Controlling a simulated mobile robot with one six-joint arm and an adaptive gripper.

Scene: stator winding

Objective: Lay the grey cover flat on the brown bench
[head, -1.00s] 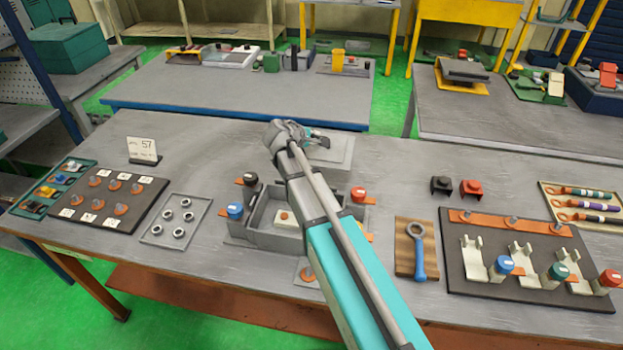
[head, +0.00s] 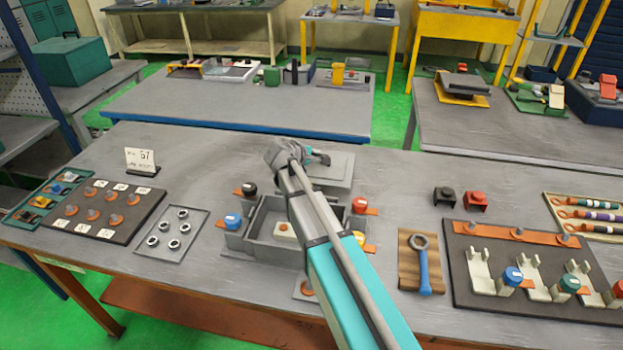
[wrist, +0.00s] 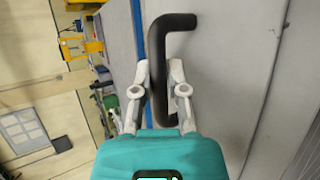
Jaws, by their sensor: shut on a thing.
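The grey cover (head: 332,172) is a flat rectangular plate at the back middle of the brown bench (head: 215,160), behind the open grey housing. The bench has a grey top and brown legs. My gripper (head: 316,158) is over the cover, partly hidden by my arm. In the wrist view my gripper (wrist: 160,68) is shut on the cover's bent black handle (wrist: 172,22), with one finger on each side. The cover's grey surface (wrist: 235,50) shows beside the handle. I cannot tell whether the cover touches the bench or hangs just above it.
The open housing (head: 262,222) with coloured-capped posts stands in front of the cover. A wrench board (head: 409,272), black and red blocks (head: 445,197) and a hook panel (head: 460,290) lie to the right. Bare bench lies left of the cover and right of it.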

